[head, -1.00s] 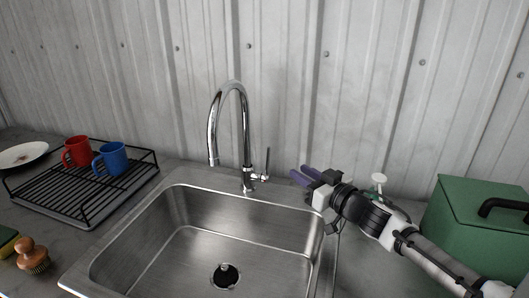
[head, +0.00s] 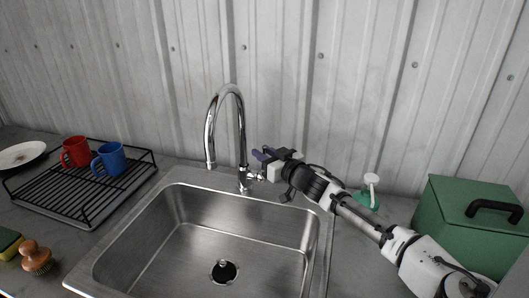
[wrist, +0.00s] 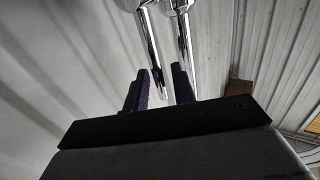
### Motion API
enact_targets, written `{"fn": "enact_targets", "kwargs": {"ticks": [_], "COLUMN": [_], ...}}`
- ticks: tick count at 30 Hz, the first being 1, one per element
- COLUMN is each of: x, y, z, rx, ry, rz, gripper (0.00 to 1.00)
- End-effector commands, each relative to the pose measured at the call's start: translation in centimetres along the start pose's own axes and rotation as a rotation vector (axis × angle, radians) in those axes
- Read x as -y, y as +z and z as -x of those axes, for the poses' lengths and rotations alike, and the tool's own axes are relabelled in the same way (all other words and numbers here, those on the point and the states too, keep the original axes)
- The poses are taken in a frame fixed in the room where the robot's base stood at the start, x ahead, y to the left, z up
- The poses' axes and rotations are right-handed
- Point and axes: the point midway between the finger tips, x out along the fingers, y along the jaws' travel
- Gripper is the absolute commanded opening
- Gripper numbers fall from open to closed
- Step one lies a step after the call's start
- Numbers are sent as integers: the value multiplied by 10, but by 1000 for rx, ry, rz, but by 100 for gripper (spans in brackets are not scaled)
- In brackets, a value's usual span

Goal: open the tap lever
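The chrome tap (head: 241,130) stands upright behind the sink, its curved spout hanging over the basin. The lever's short stub shows at the right of the tap's base in the head view, but its upright rod is mostly hidden by my gripper (head: 262,154). My gripper is beside the tap on its right, its purple fingers apart and pointing left. In the wrist view, my gripper (wrist: 160,78) is open, with a slim chrome rod, seemingly the lever (wrist: 151,45), running down between the fingers. I cannot tell whether it touches either finger.
The steel sink (head: 172,240) lies in front of the tap. A black rack (head: 75,205) with a red mug (head: 75,152) and a blue mug (head: 110,159) stands left. A green box (head: 465,225) and green pump bottle (head: 369,197) are right. The corrugated wall (head: 310,80) is close behind.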

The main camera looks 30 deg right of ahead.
Motion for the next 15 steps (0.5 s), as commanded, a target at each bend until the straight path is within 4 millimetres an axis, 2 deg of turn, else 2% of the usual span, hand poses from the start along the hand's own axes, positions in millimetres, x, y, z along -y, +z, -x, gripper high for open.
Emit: {"fn": "enact_targets", "kwargs": {"ticks": [5,11,15], "x": [0,0,0], "y": [0,0,0], "z": [0,0,0], "rx": [0,0,0], "ry": [0,0,0], "rz": [0,0,0], "gripper": [26,0,0]}}
